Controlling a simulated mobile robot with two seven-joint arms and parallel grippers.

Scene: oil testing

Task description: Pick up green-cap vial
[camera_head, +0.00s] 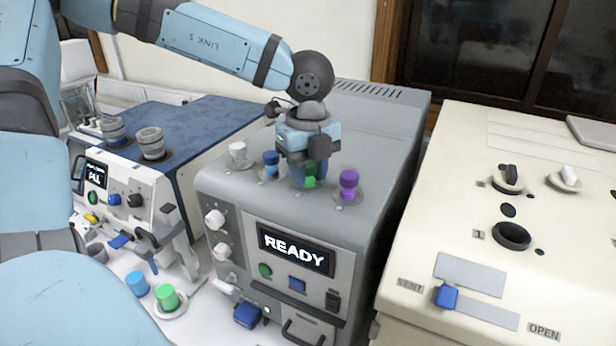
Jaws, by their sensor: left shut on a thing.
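The green-cap vial (310,170) stands in the top of the grey machine with the READY display (297,250), in a row with the other capped vials. My left gripper (308,182) reaches down from above and is shut on it. The fingers hide part of the vial, and I cannot tell whether it has lifted from its slot. My right gripper is not in view.
White (238,153), blue (270,163) and purple (348,184) vials stand close beside my left gripper. A second green cap (166,297) and a blue cap (136,284) are on the bench in front. A cream machine (440,230) stands right; a blue-topped machine (195,130) stands left.

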